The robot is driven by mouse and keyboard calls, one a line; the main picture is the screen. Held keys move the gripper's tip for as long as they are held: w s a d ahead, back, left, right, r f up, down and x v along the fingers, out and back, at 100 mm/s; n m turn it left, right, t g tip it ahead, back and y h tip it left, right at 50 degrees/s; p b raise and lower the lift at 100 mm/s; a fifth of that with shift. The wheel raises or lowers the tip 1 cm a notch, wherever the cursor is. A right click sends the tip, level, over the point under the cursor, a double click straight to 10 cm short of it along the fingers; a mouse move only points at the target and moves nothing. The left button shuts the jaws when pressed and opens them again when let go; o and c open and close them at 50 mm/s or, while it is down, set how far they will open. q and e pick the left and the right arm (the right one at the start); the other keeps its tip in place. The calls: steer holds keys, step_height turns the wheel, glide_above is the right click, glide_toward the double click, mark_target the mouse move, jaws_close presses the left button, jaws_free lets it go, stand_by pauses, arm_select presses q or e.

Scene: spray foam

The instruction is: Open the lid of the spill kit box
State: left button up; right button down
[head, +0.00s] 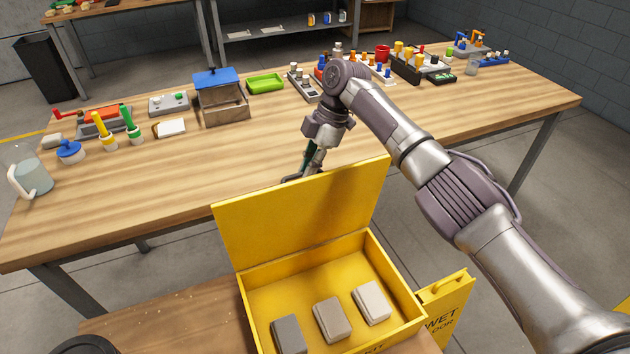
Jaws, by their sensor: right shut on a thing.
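The yellow spill kit box (415,310) stands in the lower middle of the head view. Its lid (305,215) is swung up and stands open along the far side, leaning back a little. Three blocks in grey to beige shades lie inside: a dark one (289,335), a mid-grey one (332,320) and a light one (371,303). My right gripper (297,177) is at the lid's top edge and is shut on the lid; its fingertips are partly hidden behind it. My left gripper is not in view.
A long wooden table (160,185) lies behind the box. A blue-lidded wooden box (222,105), a green tray (265,84) and a jug (30,177) stand on it. A yellow wet-floor sign (446,310) stands close to the box's right side. The table's front middle is clear.

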steer(key=shift+w+a+f+b, duration=0.2)
steer(key=shift+w+f+b, duration=0.45)
steer(key=c, duration=1.4)
jaws_free()
steer(key=shift+w, duration=0.1)
steer(key=shift+o, duration=1)
steer(key=shift+w+a, duration=0.1)
steer(key=shift+w, duration=0.1)
steer(key=shift+r, duration=0.15)
steer(key=shift+s+r, duration=0.1)
steer(key=v, duration=0.7)
steer(key=shift+r, duration=0.1)
